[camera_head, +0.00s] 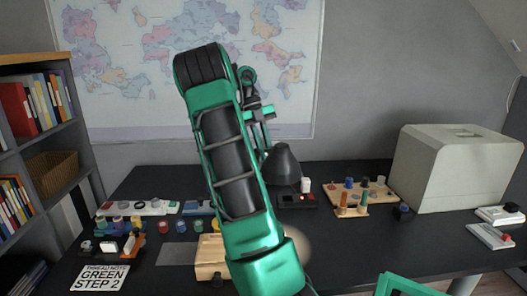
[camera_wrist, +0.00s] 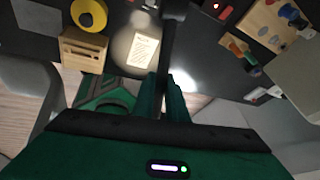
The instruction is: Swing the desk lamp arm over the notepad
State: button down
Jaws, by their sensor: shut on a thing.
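The desk lamp's dark conical shade (camera_head: 281,165) hangs over the middle of the desk in the head view, just right of my arm. In the wrist view a dark lamp bar (camera_wrist: 169,45) runs up from between my fingers. My gripper (camera_wrist: 166,85) is shut on this bar. In the head view my own arm covers much of the middle, and the fingers are hard to make out. The notepad (camera_wrist: 143,50) is a pale lined sheet left of the bar in the wrist view, brightly lit. My arm hides it in the head view.
A wooden box (camera_wrist: 84,50) stands left of the notepad. A pegboard (camera_head: 345,198) and a large pale box-shaped machine (camera_head: 455,168) stand at the right. A "GREEN STEP 2" card (camera_head: 100,278) and small devices fill the left. A bookshelf (camera_head: 62,150) borders the desk.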

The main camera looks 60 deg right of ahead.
jog(key=shift+w+r, duration=0.1)
jog(key=shift+w, duration=0.05)
jog(key=c, duration=1.8)
grip_release()
jog(key=shift+o, duration=0.2)
jog(key=a+v, duration=0.1)
jog(key=v, duration=0.9)
jog(key=shift+w+d+r, duration=0.2)
jog(key=shift+d+r, duration=0.1)
jog(key=shift+d, duration=0.25)
